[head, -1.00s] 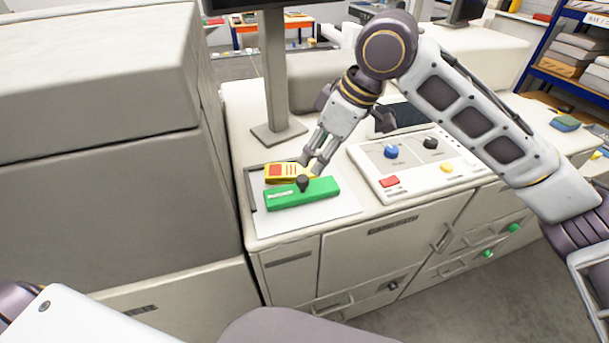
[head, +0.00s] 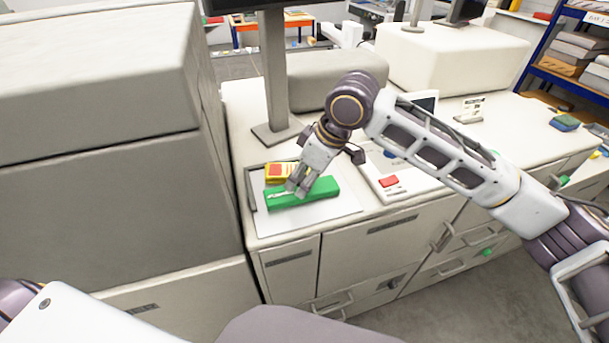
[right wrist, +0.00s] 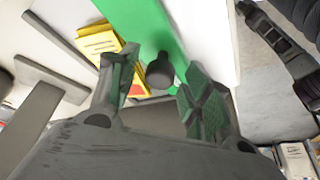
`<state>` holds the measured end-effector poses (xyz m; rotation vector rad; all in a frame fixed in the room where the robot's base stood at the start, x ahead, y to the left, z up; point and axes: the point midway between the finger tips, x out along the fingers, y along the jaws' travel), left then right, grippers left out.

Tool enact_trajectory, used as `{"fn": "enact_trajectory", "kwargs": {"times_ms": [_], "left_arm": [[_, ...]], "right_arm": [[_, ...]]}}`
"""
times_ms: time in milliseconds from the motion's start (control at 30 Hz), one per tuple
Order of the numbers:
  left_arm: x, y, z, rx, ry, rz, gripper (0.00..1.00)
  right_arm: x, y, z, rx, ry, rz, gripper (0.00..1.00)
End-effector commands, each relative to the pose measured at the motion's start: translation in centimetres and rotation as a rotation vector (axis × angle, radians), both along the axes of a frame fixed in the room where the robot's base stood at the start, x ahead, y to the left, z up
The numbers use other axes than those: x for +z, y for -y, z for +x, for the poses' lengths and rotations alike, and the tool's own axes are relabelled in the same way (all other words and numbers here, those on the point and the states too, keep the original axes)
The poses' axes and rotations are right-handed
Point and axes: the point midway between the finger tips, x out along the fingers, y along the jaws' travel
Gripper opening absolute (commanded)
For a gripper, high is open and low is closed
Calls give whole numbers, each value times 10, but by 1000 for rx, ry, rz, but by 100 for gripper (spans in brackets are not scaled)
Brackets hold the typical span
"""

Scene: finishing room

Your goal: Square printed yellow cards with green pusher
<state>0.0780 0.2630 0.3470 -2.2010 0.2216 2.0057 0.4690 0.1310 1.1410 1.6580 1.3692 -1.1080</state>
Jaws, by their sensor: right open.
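The green pusher (head: 322,188) is a long bar lying on a white plate in the head view. It also shows in the right wrist view (right wrist: 138,18), with its black knob (right wrist: 159,72). The yellow cards (head: 273,174) with a red print lie right behind the bar; part of them shows in the right wrist view (right wrist: 98,42). My right gripper (head: 298,188) is over the bar and hides the knob in the head view. In the right wrist view its open fingers (right wrist: 158,75) stand on either side of the knob. My left gripper is out of view.
The white plate (head: 335,208) has a dark raised edge (head: 252,190) at its left. A monitor post (head: 275,75) stands behind. A control panel with a red button (head: 389,181) is to the right. A tall grey cabinet (head: 110,190) stands close at the left.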

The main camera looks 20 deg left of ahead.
Motion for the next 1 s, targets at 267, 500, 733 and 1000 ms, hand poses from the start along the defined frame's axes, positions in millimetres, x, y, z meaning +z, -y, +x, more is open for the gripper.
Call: {"fn": "enact_trajectory", "kwargs": {"times_ms": [267,500,733,1000], "left_arm": [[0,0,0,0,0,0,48],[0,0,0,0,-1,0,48],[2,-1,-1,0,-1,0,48],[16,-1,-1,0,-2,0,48]], "right_arm": [[0,0,0,0,0,0,33],[0,0,0,0,0,0,2],[1,-1,1,0,0,0,0],[4,-7,10,-2,-1,1,0]]}}
